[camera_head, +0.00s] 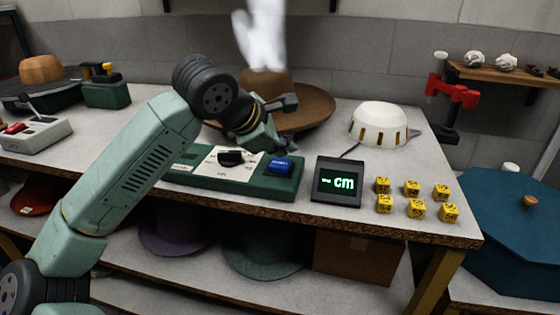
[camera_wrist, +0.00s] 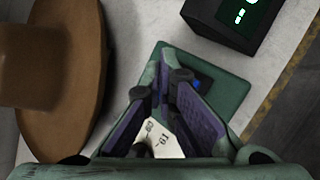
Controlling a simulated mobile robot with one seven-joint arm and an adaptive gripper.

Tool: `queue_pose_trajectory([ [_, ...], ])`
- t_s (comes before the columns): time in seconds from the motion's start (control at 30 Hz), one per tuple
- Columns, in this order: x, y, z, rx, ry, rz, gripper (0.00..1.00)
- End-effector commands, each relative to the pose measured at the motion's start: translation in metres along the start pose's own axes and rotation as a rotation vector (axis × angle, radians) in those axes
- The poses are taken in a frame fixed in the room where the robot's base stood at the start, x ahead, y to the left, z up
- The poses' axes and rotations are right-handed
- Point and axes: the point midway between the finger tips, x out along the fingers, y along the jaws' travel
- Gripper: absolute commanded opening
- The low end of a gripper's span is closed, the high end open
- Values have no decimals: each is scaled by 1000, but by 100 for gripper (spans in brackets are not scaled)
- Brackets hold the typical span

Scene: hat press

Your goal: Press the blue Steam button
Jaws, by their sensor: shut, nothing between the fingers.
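The blue button (camera_head: 280,163) sits at the right end of a green control box (camera_head: 283,187), beside a white dial plate with a black knob (camera_head: 231,158). My gripper (camera_head: 270,145) is shut and empty, just above and behind the button. I cannot tell whether it touches the button. In the wrist view my gripper (camera_wrist: 172,75) points at the green box (camera_wrist: 232,92). A small blue patch of the button (camera_wrist: 204,83) shows beside the fingertips, and the fingers hide the rest.
A small display (camera_head: 339,181) reading "-- cm" stands right of the box. Further right are several yellow cubes (camera_head: 416,208) and a white dome (camera_head: 380,122).

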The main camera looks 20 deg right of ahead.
Motion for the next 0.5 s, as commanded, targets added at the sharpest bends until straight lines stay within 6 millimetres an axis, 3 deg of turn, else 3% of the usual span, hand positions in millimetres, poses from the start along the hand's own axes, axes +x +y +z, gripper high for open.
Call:
queue_pose_trajectory([
  [0.23,-3,2,2,0,0,1,0],
  [0.5,-21,15,16,1,0,1,0],
])
